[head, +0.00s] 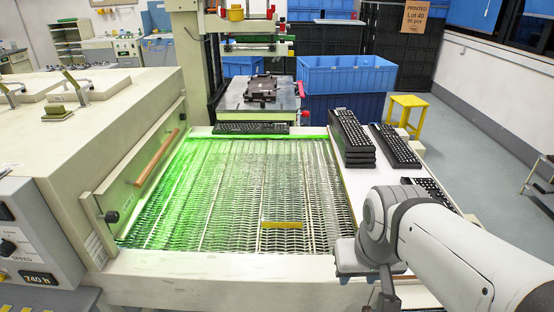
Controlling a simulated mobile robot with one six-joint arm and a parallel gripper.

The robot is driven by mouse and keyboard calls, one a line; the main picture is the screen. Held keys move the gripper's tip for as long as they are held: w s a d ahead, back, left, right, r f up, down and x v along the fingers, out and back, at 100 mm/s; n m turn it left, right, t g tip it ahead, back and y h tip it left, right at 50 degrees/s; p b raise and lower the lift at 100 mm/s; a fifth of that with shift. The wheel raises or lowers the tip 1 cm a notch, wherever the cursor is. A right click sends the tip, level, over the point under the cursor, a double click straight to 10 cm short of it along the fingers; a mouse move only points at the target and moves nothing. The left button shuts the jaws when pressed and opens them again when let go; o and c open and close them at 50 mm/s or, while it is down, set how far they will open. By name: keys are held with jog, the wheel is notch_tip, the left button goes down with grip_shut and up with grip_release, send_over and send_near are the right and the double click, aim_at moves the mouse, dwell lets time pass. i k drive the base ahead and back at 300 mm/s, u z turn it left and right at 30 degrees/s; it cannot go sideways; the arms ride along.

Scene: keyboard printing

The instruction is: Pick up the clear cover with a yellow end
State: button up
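A yellow strip, the yellow end of the clear cover (282,225), lies on the front part of the mesh belt, right of its middle. The clear part is hard to make out against the mesh. My grey arm comes in from the right and reaches over the front right corner of the belt frame. Its fingers do not show in the head view, so I cannot see whether they hold anything.
The wire mesh belt (225,205) is lit green on its left. A stack of black keyboards (352,140) and more keyboards (395,147) lie on the right side table. A keyboard (251,128) lies behind the belt. The beige machine (90,130) borders the left.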

aim_at(282, 202)
jog(key=i, duration=0.85)
